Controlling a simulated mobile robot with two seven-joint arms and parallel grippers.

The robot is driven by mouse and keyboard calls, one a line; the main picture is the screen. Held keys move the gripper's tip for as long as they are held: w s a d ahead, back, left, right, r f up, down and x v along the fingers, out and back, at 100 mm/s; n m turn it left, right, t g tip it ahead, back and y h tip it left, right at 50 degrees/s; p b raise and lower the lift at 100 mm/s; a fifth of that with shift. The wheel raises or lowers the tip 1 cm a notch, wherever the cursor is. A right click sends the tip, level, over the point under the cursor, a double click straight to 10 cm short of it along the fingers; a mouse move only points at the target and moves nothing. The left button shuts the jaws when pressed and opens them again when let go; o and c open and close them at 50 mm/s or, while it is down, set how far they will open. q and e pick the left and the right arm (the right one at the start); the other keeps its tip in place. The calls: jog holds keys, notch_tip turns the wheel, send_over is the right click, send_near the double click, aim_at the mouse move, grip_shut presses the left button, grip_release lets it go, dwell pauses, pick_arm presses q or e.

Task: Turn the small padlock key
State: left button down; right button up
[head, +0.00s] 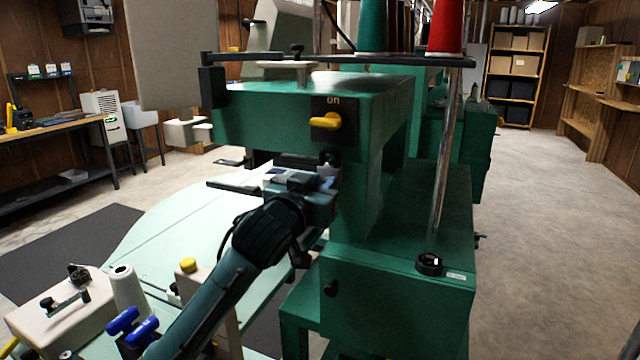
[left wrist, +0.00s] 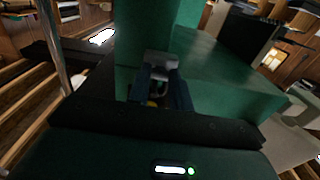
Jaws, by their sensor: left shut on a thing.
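My left gripper (head: 318,188) reaches in from the lower left, with its jaws against the front of the green machine's upright column. In the left wrist view, its fingers (left wrist: 161,70) come close together at the green surface. A small yellow bit shows low between the fingers. My right gripper is not in view.
The green sewing machine (head: 400,290) has a yellow switch (head: 326,121) marked "on" just above my gripper. A pale green table (head: 165,235) lies to the left. A metal post (head: 445,175) stands to the right. Thread cones, including a red one (head: 445,28), stand above. The right floor is clear.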

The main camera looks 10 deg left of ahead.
pick_arm(q)
jog(key=shift+r+m+p, duration=0.15)
jog(key=shift+m+p, duration=0.25)
jog(key=shift+p, duration=0.1)
jog(key=m+p, duration=0.3)
jog(key=shift+r, duration=0.1)
jog(key=m+p, duration=0.3)
jog(key=shift+m+p, duration=0.3)
jog(key=shift+m, duration=0.1)
jog(key=m+p, duration=0.2)
jog(key=shift+m, duration=0.4)
jog(key=shift+m+p, duration=0.75)
jog(key=shift+m, duration=0.15)
jog(key=shift+m+p, duration=0.55)
jog(key=shift+m, duration=0.25)
jog(key=shift+m+p, duration=0.55)
jog(key=shift+m, duration=0.35)
jog(key=shift+f+m, duration=0.25)
jog(key=shift+m, duration=0.25)
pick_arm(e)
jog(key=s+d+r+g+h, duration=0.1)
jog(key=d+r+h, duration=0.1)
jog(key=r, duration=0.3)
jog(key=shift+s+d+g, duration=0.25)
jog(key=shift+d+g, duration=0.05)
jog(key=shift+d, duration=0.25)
pick_arm(q)
jog(key=shift+p, duration=0.3)
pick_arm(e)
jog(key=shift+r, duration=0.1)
